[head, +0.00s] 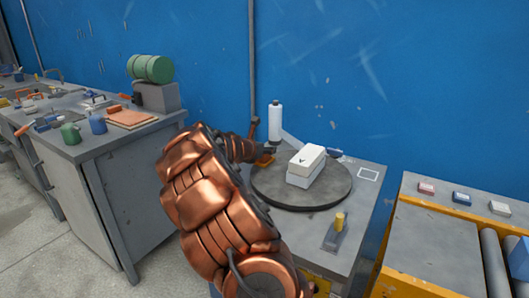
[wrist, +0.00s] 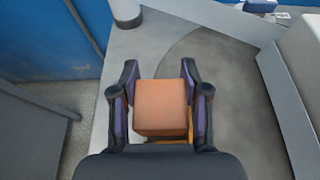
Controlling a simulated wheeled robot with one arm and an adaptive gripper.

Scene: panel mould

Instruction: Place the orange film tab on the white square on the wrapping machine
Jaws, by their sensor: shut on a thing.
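The orange film tab (wrist: 161,106) is a small orange block between the two fingers of my gripper (wrist: 159,82) in the wrist view. My gripper is shut on it. In the head view the tab (head: 264,161) shows partly, at the left back edge of the round turntable; my arm covers part of this area. The wrapping machine (head: 362,222) is a grey stand with the dark turntable (head: 300,202) on top. The white square (head: 368,174) is an outline on its top at the back right corner, bare and apart from my gripper. It does not show in the wrist view.
A white box on a grey one (head: 306,164) stands on the turntable, between my gripper and the white square. A white bottle (head: 275,121) stands behind. A yellow-topped lever (head: 336,231) is at the front. A roller conveyor (head: 440,245) is at right, a cluttered bench (head: 110,140) at left.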

